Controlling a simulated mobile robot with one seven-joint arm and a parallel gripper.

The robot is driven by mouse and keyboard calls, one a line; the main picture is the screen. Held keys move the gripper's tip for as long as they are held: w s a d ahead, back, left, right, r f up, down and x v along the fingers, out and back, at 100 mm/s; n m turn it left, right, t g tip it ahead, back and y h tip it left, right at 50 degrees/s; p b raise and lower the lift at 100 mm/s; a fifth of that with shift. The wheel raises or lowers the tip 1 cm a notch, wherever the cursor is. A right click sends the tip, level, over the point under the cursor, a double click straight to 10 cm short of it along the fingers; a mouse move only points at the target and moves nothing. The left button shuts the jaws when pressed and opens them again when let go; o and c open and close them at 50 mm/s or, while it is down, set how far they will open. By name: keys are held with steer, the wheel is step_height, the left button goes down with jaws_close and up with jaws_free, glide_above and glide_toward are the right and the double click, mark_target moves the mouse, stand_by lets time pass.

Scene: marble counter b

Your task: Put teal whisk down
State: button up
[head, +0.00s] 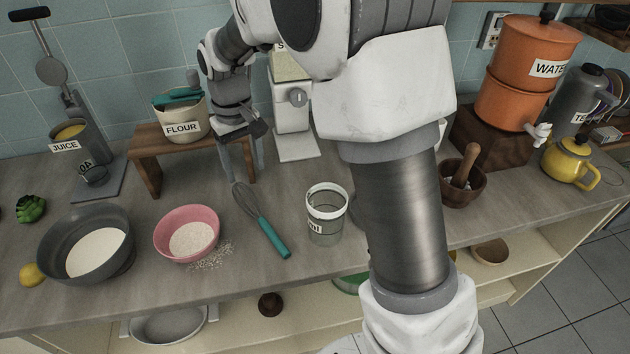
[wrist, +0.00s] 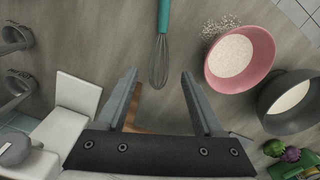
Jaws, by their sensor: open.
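The teal whisk (head: 272,238) lies on the grey counter, its wire end pointing up and left and its teal handle toward the counter's front edge. In the wrist view the whisk (wrist: 160,60) lies beyond my fingertips, its wire end nearest them. My gripper (head: 240,180) is open and empty, behind the whisk's wire end in the head view. In the wrist view the gap between my fingers (wrist: 160,85) holds nothing. I see no contact between the fingers and the whisk.
A pink bowl (head: 173,243) with spilled grains beside it stands left of the whisk, and a clear canister (head: 326,228) stands right of it. A dark grey bowl (head: 112,268) is farther left. A wooden riser (head: 150,170) with a flour pot (head: 182,127) stands behind.

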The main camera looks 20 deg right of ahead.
steer(key=s+d+r+m+t, duration=0.2)
steer(key=s+d+r+t, duration=0.1)
steer(key=s+d+r, duration=0.6)
steer(key=s+d+r+m+t, duration=0.1)
steer(key=s+d, duration=0.1)
steer(key=s, duration=0.5)
steer(key=s+d+r+m+t, duration=0.1)
steer(key=s+d+r, duration=0.1)
steer(key=s, duration=0.5)
steer(key=shift+s+d+t, duration=0.2)
steer(key=shift+d+t, duration=0.05)
steer(key=shift+t, duration=0.05)
steer(key=shift+r, duration=0.15)
